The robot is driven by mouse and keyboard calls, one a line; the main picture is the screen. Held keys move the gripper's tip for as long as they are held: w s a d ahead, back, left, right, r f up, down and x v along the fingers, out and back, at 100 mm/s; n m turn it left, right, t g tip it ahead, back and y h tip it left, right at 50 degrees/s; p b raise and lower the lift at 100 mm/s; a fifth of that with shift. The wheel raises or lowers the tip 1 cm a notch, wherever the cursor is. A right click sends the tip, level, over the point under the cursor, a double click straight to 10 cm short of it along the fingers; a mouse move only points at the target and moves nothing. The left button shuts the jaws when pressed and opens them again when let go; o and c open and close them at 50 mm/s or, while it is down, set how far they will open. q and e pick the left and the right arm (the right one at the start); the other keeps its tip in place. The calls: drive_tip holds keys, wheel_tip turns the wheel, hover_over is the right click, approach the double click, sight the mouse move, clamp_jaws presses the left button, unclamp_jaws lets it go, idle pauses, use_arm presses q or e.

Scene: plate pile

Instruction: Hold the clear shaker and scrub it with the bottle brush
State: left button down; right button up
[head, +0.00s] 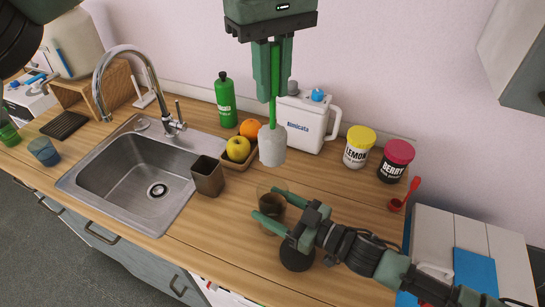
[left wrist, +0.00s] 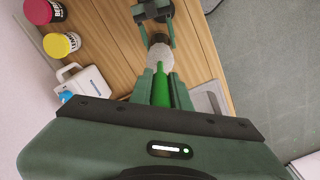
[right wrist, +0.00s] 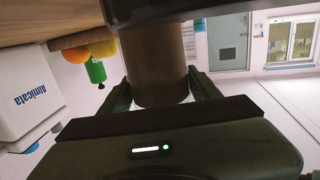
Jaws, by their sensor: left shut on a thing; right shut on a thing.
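My left gripper (head: 270,97) is shut on the green handle of the bottle brush (head: 272,146). The brush points down with its pale grey bristle head lowest; it also shows in the left wrist view (left wrist: 160,54). My right gripper (head: 272,220) is shut on the clear shaker (head: 276,198), a see-through, brownish cup with one finger on each side. The shaker also shows between the fingers in the right wrist view (right wrist: 160,65). In the head view the bristle head appears above the shaker, with a small gap. The inside of the shaker is hardly visible.
A brown square cup (head: 208,177) stands by the sink (head: 75,183). Behind are a fruit tray (head: 240,163), a green bottle (head: 225,100) and a white jug (head: 303,120). Lemon (head: 358,147) and berry (head: 396,160) tubs and a red scoop (head: 405,195) stand right.

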sight(273, 160)
use_arm(q)
wheel_tip(273, 160, down, 5)
drive_tip(key=m, duration=0.6)
drive_tip(key=shift+f, duration=6)
drive_tip(key=shift+f, duration=0.15)
drive_tip(key=shift+f, duration=2.4)
drive_tip(key=shift+r, duration=2.6)
drive_tip(key=shift+f, duration=0.1)
drive_tip(key=shift+f, duration=2.5)
drive_tip(key=shift+r, duration=0.1)
